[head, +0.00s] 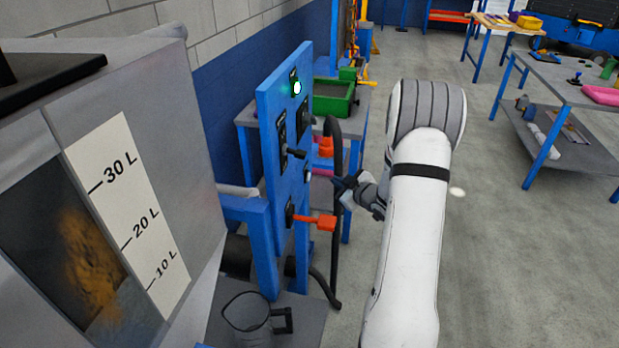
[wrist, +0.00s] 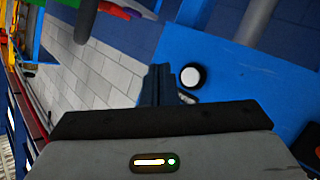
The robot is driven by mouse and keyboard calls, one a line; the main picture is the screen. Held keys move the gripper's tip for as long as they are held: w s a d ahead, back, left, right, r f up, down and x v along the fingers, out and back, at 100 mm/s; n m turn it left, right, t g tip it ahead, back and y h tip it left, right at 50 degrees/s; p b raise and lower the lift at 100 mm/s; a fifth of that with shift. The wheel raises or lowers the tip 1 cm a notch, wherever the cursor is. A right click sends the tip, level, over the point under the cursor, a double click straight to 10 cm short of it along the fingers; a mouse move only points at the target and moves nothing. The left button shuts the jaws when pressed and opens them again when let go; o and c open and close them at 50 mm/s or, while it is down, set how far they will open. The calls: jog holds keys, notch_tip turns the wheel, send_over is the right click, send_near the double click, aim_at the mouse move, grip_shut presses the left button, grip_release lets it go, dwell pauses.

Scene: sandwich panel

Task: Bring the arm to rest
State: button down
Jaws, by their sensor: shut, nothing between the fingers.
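My white arm reaches forward in the head view, and my gripper (head: 345,186) is at its far end, to the right of a blue upright panel (head: 273,130). The gripper is shut and empty. In the wrist view its dark fingers (wrist: 161,82) are together, beside a round white button (wrist: 190,76) on the blue panel (wrist: 250,90). I cannot tell whether the fingertips touch the panel.
A grey tank (head: 200,200) with a litre scale fills the left. A black hose (head: 337,250) hangs close to my gripper. A table with a green bin (head: 333,104) is behind. The floor at right (head: 530,270) is clear.

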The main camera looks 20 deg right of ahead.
jog(key=s+a+r+m+g+h, duration=0.6)
jog(key=s+r, duration=0.3)
jog(key=r, duration=0.4)
jog(key=s+a+r+g+y, duration=0.1)
jog(key=s+a, duration=0.3)
jog(key=s, duration=0.4)
jog(key=s+a+m+g+y, duration=0.1)
jog(key=s+a+g, duration=0.1)
jog(key=s+a, duration=0.3)
jog(key=s+a+r+m+g, duration=0.1)
jog(key=s+a, duration=0.4)
jog(key=s, duration=0.6)
jog(key=shift+s+a+r+g+y, duration=0.25)
jog(key=shift+s+r+g+y, duration=0.15)
jog(key=shift+g, duration=0.2)
